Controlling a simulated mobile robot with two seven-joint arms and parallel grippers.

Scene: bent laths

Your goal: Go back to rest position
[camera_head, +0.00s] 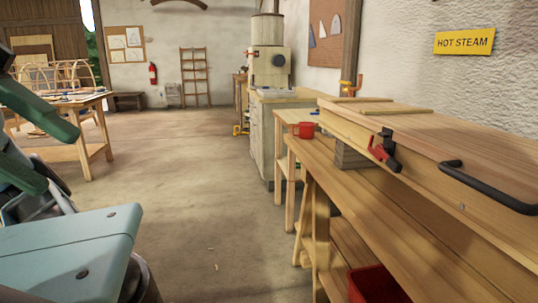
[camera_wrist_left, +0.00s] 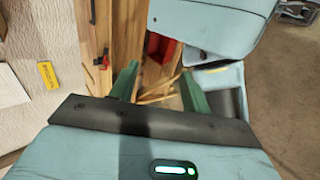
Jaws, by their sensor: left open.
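My left gripper (camera_head: 62,158) shows at the left edge of the head view, with its dark green fingers spread apart and nothing seen between them. In the left wrist view both green fingers of the left gripper (camera_wrist_left: 160,82) stand apart, with no object held. Thin wooden laths show beyond them, below and away from the fingers. My right gripper is in neither view.
A wooden steam box (camera_head: 440,135) with a black handle and red clamp lies on the long bench (camera_head: 365,220) at right. A red bin (camera_head: 378,285) sits below; a red mug (camera_head: 306,130) stands farther back. A table (camera_head: 92,150) holds a lath frame.

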